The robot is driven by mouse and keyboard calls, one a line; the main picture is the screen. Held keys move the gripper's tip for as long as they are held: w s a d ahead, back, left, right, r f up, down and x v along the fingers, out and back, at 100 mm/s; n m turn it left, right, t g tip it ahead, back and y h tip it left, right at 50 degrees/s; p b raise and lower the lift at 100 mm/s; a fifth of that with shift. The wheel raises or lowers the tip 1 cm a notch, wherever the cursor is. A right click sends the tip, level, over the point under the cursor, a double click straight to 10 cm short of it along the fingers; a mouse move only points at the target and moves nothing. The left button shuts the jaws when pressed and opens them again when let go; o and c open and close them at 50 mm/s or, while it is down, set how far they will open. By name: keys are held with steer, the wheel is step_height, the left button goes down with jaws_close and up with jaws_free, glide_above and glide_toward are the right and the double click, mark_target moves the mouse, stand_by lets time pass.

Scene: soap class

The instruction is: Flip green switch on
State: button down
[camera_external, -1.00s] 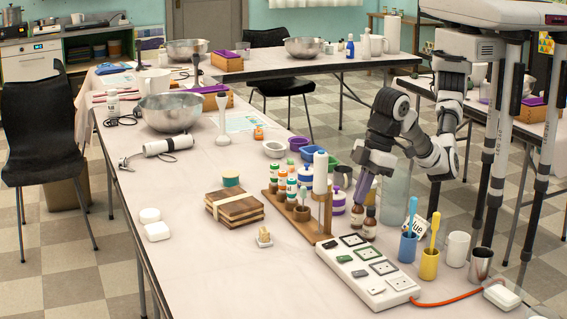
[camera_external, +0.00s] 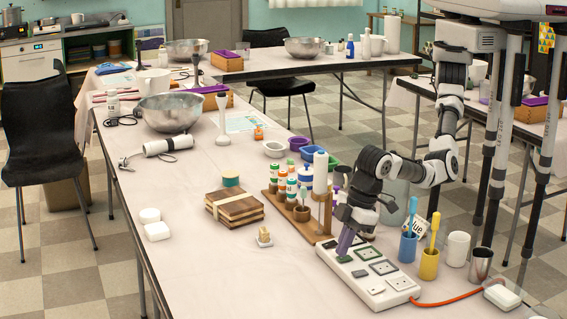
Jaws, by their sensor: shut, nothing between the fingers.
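A white power strip (camera_external: 397,297) lies at the table's near right part, with switches along its left side and framed sockets along its right. The green switch (camera_external: 344,259) is at the far end of the switch row, partly hidden by my gripper. My gripper (camera_external: 345,250) points down with its purple fingers shut and empty. Its tips are at or just above the green switch; I cannot tell whether they touch it. Whether the switch is tilted to on or off is too small to tell.
A grey switch (camera_external: 359,273) and a pale switch (camera_external: 376,290) sit nearer on the strip. A wooden bottle rack (camera_external: 297,219) stands close behind. Blue (camera_external: 408,247) and yellow (camera_external: 429,264) cups with brushes stand to the right. An orange cord (camera_external: 450,299) runs right.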

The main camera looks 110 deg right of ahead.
mark_target(350, 256)
steer(key=shift+f, duration=0.2)
steer(key=shift+w+f, duration=0.15)
steer(key=shift+f, duration=0.05)
stand_by(0.4)
steer(key=shift+s+p, duration=0.8)
steer(key=shift+s, duration=0.1)
steer(key=shift+r, duration=0.1)
steer(key=p+v, duration=0.2)
steer(key=w+p+v, duration=0.1)
steer(key=p+v, duration=0.1)
steer(key=shift+s+r, duration=0.1)
steer(key=shift+r, duration=0.45)
steer(key=b+v, duration=0.3)
steer(key=v, duration=0.6)
steer(key=shift+s, duration=0.2)
